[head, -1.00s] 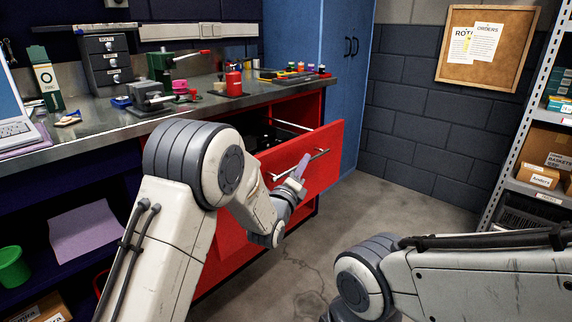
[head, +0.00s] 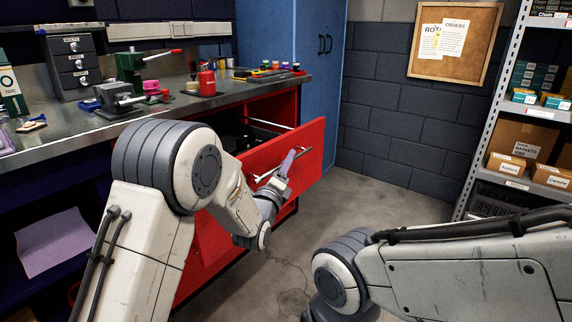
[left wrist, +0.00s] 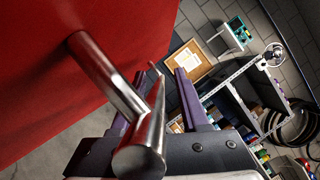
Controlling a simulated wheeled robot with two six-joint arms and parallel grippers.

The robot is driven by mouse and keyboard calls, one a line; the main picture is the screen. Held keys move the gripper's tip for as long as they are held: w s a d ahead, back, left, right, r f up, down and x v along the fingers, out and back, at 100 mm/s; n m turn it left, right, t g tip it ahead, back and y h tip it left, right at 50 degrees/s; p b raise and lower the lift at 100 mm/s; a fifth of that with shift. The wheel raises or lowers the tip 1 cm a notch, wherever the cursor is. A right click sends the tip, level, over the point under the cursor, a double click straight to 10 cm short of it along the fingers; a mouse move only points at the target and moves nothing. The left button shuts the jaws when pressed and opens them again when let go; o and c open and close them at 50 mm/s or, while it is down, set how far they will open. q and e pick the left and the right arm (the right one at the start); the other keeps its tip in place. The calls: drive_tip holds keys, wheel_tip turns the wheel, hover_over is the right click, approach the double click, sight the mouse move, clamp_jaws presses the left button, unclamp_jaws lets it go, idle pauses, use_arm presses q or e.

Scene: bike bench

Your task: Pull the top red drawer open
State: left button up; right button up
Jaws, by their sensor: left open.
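The top red drawer (head: 300,147) stands open, its front out from the bench in the head view. Its silver bar handle (head: 263,177) runs across that front. My left gripper (head: 287,162) is at the handle, with a purple finger showing against the bar. In the left wrist view the red drawer front (left wrist: 60,60) fills the upper left. The metal handle (left wrist: 105,78) comes close to the camera, and its bar runs between the two purple fingers of my left gripper (left wrist: 158,76), which are apart. I cannot tell whether they touch it. My right gripper is out of view.
A steel workbench (head: 60,133) with a vise (head: 118,97) and a red can (head: 207,82) stands above the drawer. A blue cabinet (head: 310,75) is behind it. A shelf unit with boxes (head: 513,165) stands at the right. Grey floor is clear between.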

use_arm(q)
drive_tip(key=v, duration=1)
drive_tip(key=shift+s+f, duration=0.15)
drive_tip(key=s+d+f+n+g+y, duration=0.1)
drive_tip(key=s+d+f+n+g, duration=0.1)
drive_tip(key=s+f+n+g, duration=0.3)
drive_tip(key=s+d+f+n+g+y, duration=0.1)
drive_tip(key=s+d+f+n+g, duration=0.15)
drive_tip(key=s+n+g, duration=0.3)
drive_tip(key=s+a+n+g+y, duration=0.25)
drive_tip(key=s+n+g, duration=0.2)
drive_tip(key=s, duration=0.75)
drive_tip(key=s+a+n+g+y, duration=0.1)
drive_tip(key=s+a+n+g, duration=0.4)
drive_tip(key=s, duration=0.6)
wheel_tip(320, 180, up, 30)
drive_tip(key=n+p, duration=0.1)
drive_tip(key=p, duration=3)
drive_tip(key=shift+s+d+r+t, duration=0.2)
drive_tip(key=shift+s+d+t, duration=0.15)
drive_tip(key=shift+s+t, duration=0.1)
